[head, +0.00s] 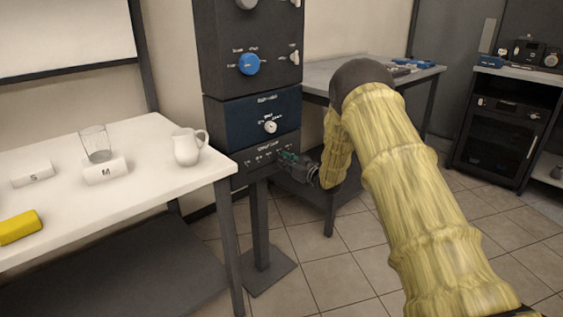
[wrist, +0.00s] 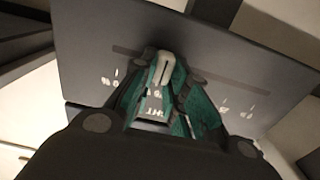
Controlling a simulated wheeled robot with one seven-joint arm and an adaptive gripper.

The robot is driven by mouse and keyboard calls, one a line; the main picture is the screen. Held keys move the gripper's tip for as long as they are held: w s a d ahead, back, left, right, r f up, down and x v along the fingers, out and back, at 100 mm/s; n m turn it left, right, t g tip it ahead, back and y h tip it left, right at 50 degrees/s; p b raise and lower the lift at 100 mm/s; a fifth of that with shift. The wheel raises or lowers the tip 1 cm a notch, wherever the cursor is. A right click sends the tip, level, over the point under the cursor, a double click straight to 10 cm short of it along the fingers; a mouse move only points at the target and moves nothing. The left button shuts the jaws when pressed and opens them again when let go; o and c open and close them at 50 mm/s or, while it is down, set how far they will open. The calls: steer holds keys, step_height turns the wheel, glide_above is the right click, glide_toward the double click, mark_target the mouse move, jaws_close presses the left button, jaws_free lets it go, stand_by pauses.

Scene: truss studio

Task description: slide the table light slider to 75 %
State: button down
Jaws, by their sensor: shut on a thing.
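The table light slider panel (head: 252,158) is the dark lowest panel on the control post, with small white marks along it. In the wrist view the panel (wrist: 215,65) shows a dark slot running across it, with white marks whose text I cannot read. The pale slider knob (wrist: 163,68) stands in the slot, between the fingertips. My gripper (wrist: 162,78) has green-lined fingers and is shut on this knob. In the head view my gripper (head: 285,157) touches the front of the panel and hides the knob.
Above are a blue panel with a white knob (head: 270,127) and a grey panel with a blue knob (head: 249,64). A white table (head: 130,200) at left bears a glass (head: 96,143), a white jug (head: 187,146) and a yellow block (head: 19,228). A grey workbench (head: 320,78) stands behind my arm.

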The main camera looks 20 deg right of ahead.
steer(key=c, duration=1.4)
jaws_free()
steer(key=shift+s, duration=0.1)
steer(key=v, duration=1.1)
steer(key=shift+s+d, duration=0.15)
steer(key=shift+s, duration=0.25)
